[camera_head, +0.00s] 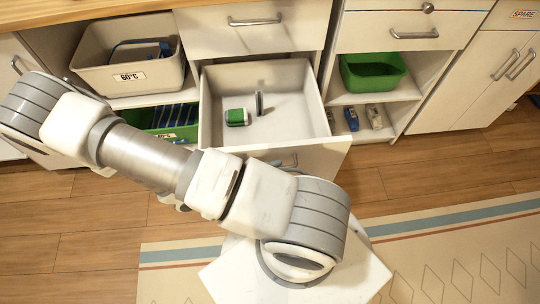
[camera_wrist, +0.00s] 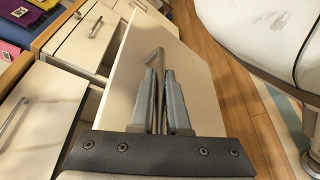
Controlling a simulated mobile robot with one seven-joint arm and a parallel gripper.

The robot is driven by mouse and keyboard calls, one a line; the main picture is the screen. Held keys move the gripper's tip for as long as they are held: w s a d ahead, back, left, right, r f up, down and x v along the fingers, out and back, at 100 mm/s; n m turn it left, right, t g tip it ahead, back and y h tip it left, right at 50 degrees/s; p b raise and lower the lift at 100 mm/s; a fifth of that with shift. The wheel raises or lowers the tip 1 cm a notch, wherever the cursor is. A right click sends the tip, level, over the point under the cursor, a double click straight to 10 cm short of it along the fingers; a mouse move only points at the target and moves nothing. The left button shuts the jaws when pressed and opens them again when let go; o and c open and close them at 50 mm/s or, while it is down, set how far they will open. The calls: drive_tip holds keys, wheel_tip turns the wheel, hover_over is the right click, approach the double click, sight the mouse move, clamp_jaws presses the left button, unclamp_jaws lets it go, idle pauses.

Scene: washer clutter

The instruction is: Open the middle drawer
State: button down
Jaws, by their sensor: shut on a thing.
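The middle drawer (camera_head: 222,80) is pulled well out of the white cabinet in the head view, below a shut top drawer (camera_head: 285,36). Inside it lie a green-and-white item (camera_head: 236,117) and a small grey upright item (camera_head: 259,103). Part of the drawer's metal handle (camera_head: 290,160) shows at its front, partly covered by my arm. In the wrist view, my gripper (camera_wrist: 158,72) is shut on the bar handle (camera_wrist: 154,54), against the pale drawer front (camera_wrist: 125,85). My arm hides the gripper in the head view.
A beige bin (camera_head: 125,78) and a green crate (camera_head: 160,131) stand on shelves to the left. A green bin (camera_head: 372,73) sits on a right shelf above small bottles (camera_head: 374,117). Wooden floor and a patterned rug (camera_head: 455,255) lie in front.

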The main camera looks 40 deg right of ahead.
drive_tip(key=shift+s+a, duration=0.15)
drive_tip(key=c, duration=0.9)
unclamp_jaws()
drive_tip(key=p+v, duration=0.3)
drive_tip(key=v, duration=1.4)
drive_tip(key=shift+a, duration=0.2)
drive_tip(key=shift+r, duration=0.15)
